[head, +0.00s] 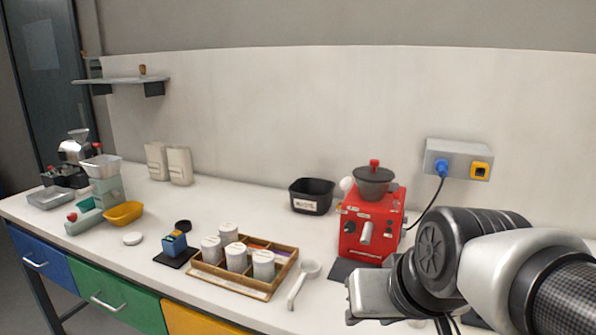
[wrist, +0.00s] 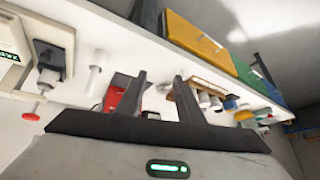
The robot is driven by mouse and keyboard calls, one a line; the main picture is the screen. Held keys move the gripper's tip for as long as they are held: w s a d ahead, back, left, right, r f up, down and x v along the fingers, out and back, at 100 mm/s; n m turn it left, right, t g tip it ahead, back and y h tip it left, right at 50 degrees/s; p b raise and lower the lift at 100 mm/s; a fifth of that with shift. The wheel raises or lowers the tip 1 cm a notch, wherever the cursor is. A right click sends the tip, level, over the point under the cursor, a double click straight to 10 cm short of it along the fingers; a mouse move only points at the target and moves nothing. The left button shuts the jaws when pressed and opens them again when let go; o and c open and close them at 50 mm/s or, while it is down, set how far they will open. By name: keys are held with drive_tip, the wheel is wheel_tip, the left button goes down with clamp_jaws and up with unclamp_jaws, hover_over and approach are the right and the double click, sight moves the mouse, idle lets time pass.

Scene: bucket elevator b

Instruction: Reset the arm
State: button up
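My gripper (wrist: 160,77) shows in the wrist view with its two dark fingers apart and nothing between them. In the head view my arm reaches in from the lower right, with its grey end (head: 372,296) in front of the bench and right of the white scoop (head: 303,284). The fingers cannot be made out clearly there. The wrist view is tilted and looks across the white bench.
A red machine (head: 368,226) with a dark hopper stands behind my arm's end. A wooden tray (head: 283,274) with white canisters, a black bin (head: 312,197), a yellow bowl (head: 124,213) and a grey-green machine (head: 107,187) are on the bench. A socket box (head: 458,159) is on the wall.

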drive_tip(key=s+d+h, duration=0.1)
drive_tip(key=s+d, duration=0.3)
drive_tip(key=s, duration=0.1)
wheel_tip(320, 180, up, 16)
drive_tip(key=p, duration=1.6)
drive_tip(key=shift+a+r+g, duration=0.15)
drive_tip(key=shift+a+g, duration=0.25)
drive_tip(key=shift+a, duration=0.05)
